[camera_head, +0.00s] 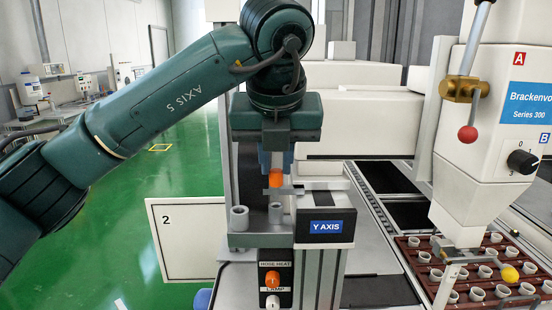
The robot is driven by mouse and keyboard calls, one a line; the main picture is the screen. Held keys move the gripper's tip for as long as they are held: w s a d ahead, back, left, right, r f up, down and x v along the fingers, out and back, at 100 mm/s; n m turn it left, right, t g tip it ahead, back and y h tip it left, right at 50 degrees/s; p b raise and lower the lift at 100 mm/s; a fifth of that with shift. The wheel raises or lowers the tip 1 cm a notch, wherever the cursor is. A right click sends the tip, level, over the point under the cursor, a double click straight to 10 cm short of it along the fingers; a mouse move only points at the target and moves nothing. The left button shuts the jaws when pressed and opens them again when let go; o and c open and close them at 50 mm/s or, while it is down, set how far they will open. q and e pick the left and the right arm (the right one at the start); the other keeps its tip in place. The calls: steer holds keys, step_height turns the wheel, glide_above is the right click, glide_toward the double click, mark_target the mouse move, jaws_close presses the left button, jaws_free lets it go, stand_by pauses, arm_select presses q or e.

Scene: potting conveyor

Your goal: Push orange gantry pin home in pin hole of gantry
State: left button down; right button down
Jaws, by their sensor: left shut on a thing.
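The orange gantry pin (276,180) shows as a short orange piece just above a flat metal plate (287,191) on the gantry, left of the block labelled Y AXIS (325,226). My left gripper (276,168) points straight down and is shut on the top of the pin. The pin looks upright. The pin hole is hidden under the pin and plate, so how deep the pin sits cannot be told. My right gripper is not in view.
Two grey cylindrical sockets (239,218) stand left of the block. Below is a panel with an orange knob (272,279). At right are a white Brackenvo machine (490,130), a lever with a red ball (467,134) and a brown tray (403,243) of several small pots.

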mark_target(276, 186)
arm_select(q)
steer(key=shift+f, duration=0.2)
steer(key=shift+f+b, duration=0.35)
steer(key=shift+b, duration=0.2)
steer(key=shift+f+b, duration=1.25)
steer(key=shift+f, duration=0.05)
steer(key=shift+f+b, duration=0.3)
steer(key=c, duration=1.2)
jaws_free()
steer(key=shift+c, duration=0.2)
